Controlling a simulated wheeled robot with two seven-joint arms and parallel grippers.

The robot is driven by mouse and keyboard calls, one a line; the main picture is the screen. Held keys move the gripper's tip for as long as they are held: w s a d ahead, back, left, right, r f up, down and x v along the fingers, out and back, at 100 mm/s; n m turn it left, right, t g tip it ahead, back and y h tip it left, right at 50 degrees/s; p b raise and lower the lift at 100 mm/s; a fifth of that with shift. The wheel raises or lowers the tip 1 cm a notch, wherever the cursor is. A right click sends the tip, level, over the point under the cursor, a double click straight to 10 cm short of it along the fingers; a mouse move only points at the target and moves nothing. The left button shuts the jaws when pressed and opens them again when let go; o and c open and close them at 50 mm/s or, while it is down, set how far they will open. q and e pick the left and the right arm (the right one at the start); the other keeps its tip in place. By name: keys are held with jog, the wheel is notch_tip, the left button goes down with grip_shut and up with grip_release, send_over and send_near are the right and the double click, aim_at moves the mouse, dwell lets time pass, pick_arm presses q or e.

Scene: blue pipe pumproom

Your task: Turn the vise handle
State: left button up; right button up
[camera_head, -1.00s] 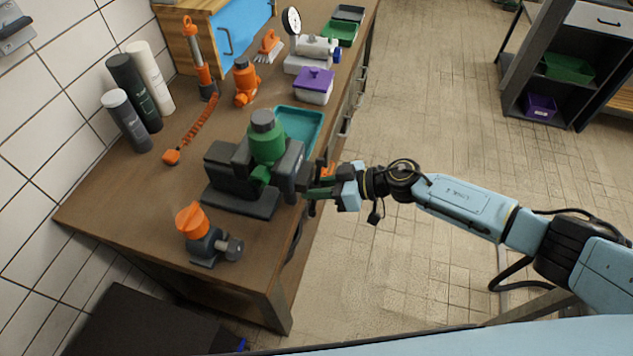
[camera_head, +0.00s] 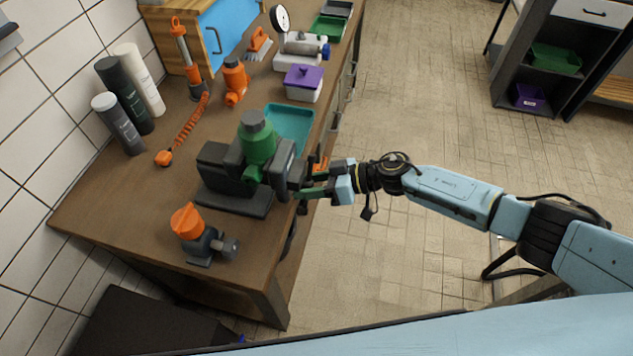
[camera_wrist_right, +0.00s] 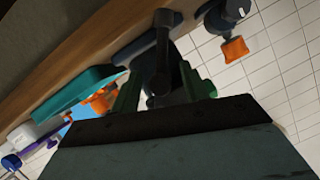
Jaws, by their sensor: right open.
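The dark grey vise (camera_head: 235,195) sits on the wooden workbench near its right edge, with a green part with a grey cap (camera_head: 257,140) upright at its jaws. My right gripper (camera_head: 308,187) is at the vise's right end, level with the bench edge. In the right wrist view its green fingers (camera_wrist_right: 158,72) are spread apart, with the dark vise handle bar (camera_wrist_right: 163,45) showing between and beyond them. I cannot tell whether either finger touches it. In the head view the handle is largely hidden by the gripper. My left gripper is not in view.
An orange-capped valve (camera_head: 187,222) stands in front of the vise. A teal tray (camera_head: 290,122) and a purple-lidded box (camera_head: 303,80) lie behind it. Several bottles (camera_head: 120,120) stand by the wall. The floor (camera_head: 420,110) right of the bench is clear.

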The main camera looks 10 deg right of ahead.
jog(key=v, duration=1.3)
jog(key=shift+d, duration=0.2)
jog(key=shift+r, duration=0.1)
